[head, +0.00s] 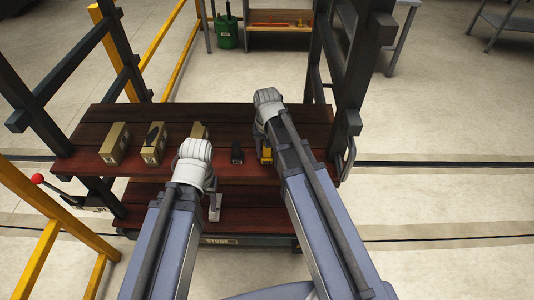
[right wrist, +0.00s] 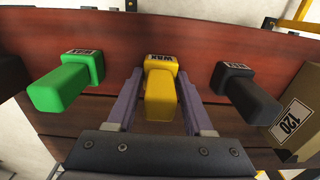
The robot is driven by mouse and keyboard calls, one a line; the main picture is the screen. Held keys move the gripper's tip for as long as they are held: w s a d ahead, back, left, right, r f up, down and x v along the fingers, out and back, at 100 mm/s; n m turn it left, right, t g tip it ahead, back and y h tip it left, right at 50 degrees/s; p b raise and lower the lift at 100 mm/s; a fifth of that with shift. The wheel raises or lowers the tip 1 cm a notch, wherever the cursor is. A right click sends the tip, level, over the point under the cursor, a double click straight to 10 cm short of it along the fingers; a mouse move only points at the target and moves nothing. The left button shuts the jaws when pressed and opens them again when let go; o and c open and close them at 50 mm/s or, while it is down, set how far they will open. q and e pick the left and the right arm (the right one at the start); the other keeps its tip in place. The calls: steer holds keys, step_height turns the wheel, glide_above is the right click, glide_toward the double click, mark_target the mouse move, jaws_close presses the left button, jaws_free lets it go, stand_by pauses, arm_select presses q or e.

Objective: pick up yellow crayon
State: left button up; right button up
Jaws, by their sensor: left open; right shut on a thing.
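The yellow crayon (right wrist: 161,98), a blocky stick with a dark-lettered label at its far end, lies between the two fingers of my right gripper (right wrist: 160,90), which is shut on it. In the head view, a little yellow (head: 266,153) shows beneath my right wrist at the shelf's right part; the arm hides the rest. A green crayon (right wrist: 72,80) is left of it in the right wrist view and a black crayon (right wrist: 245,90) is right of it, both apart from the fingers. My left gripper (head: 215,205) is open and empty near the shelf's front edge.
Several tan boxes stand on the dark red wooden shelf (head: 90,125), to the left; one box (right wrist: 298,120) marked 120 shows beyond the black crayon. Dark posts (head: 348,122) flank the shelf. Yellow rails (head: 35,275) and a red-knobbed lever (head: 37,179) are at left.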

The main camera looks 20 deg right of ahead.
jaws_close()
steer(key=shift+r, duration=0.1)
